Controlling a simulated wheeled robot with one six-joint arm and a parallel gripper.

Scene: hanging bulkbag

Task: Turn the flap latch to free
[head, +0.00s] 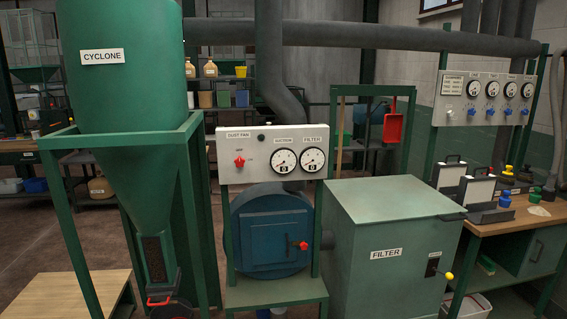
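No part is legibly labelled as the flap latch, so I cannot tell which one it is. A red-knobbed handle (301,245) sits on the square door of the blue round fan housing (262,213). A yellow-knobbed lever (448,276) sticks out from a dark slot on the front of the green FILTER box (365,285), under a label too small to read. A red handle (160,300) is at the bottom of the green CYCLONE (118,110), partly cut off by the picture's lower edge. My gripper is not in view.
A DUST FAN panel (262,139) with a red switch and two gauges stands above the blue housing. A wooden-topped table (65,298) is at lower left and a workbench (525,222) at right. Green frame legs flank the cyclone. Bare floor shows at left.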

